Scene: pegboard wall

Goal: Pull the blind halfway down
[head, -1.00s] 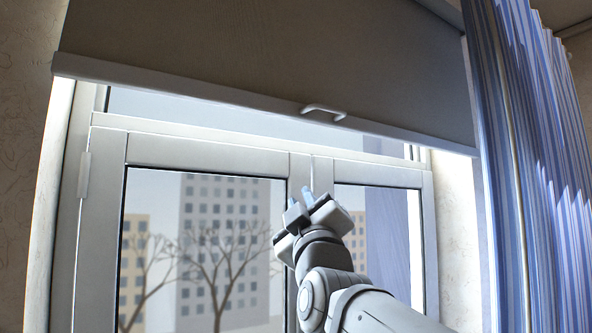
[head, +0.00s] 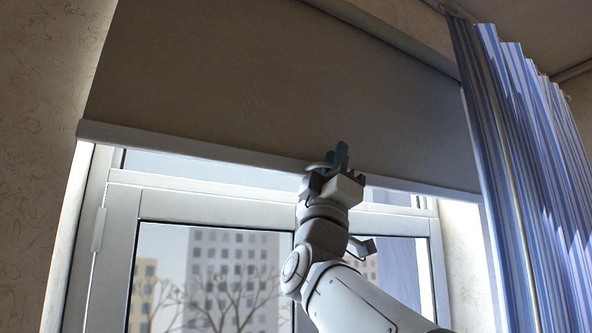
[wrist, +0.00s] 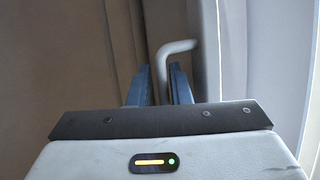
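The grey blind (head: 240,95) covers the upper part of the window, with a pale bar (head: 200,148) along its lower edge. Its small white handle (head: 314,167) shows partly beside my gripper (head: 341,157), which hides the rest. My gripper is at the bar with its blue fingers pointing up. In the wrist view the curved handle (wrist: 178,46) rises at the fingertips (wrist: 160,70), and its lower end shows in the gap between the two fingers. The fingers are apart. I cannot tell whether either finger touches the handle.
A white-framed window (head: 215,212) is below the blind, with buildings and bare trees outside. A blue striped curtain (head: 535,170) hangs at the right edge of the blind. A patterned wall (head: 45,130) is at the left.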

